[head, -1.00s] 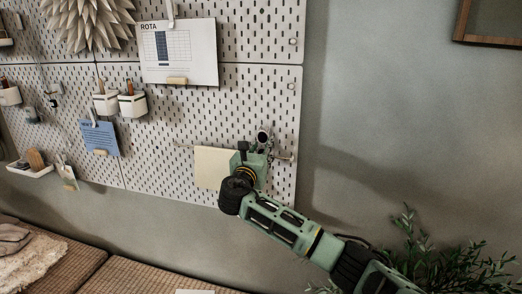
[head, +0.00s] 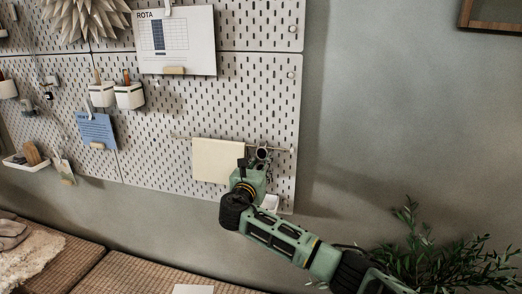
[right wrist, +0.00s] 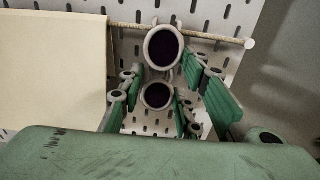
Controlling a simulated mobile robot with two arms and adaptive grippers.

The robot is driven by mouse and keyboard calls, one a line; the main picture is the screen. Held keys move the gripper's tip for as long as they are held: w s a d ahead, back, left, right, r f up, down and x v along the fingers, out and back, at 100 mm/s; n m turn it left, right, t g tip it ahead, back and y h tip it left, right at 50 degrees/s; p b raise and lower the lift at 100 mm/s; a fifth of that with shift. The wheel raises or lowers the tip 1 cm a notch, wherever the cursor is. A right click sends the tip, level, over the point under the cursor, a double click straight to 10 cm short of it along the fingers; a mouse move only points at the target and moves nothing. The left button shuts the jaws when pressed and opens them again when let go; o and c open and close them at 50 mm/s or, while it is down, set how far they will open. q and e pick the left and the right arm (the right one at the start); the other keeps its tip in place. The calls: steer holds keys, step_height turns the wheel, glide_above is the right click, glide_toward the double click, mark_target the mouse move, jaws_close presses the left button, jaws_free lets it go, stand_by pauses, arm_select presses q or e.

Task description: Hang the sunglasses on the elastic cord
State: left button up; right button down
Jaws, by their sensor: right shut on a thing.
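The sunglasses (right wrist: 163,48) have pale round rims and dark lenses. In the right wrist view they stand on end, one lens above the other, between my green fingers. My right gripper (right wrist: 165,100) is shut on them. The elastic cord (right wrist: 222,38) runs across behind the upper lens; whether they touch or any part is hooked over it, I cannot tell. In the head view the sunglasses (head: 263,153) show just above my right gripper (head: 257,163), at the right part of the cord (head: 182,138). My left gripper is not in view.
A cream sheet (head: 216,161) hangs from the cord just left of the gripper. A small white holder (head: 270,202) is below. White cups (head: 130,96), a blue card (head: 96,130) and a rota sheet (head: 190,40) are on the pegboard. A plant (head: 430,245) stands right; the wall between is bare.

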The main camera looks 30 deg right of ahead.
steer(key=shift+w+d+f, duration=0.1)
steer(key=shift+d, duration=0.05)
steer(key=shift+s+a+r, duration=0.35)
steer(key=shift+r, duration=0.15)
steer(key=c, duration=1.2)
jaws_free()
steer(key=shift+w+d+f, duration=0.1)
steer(key=shift+w+d, duration=0.1)
steer(key=shift+s+a, duration=0.1)
steer(key=v, duration=1.2)
steer(key=shift+f, duration=0.1)
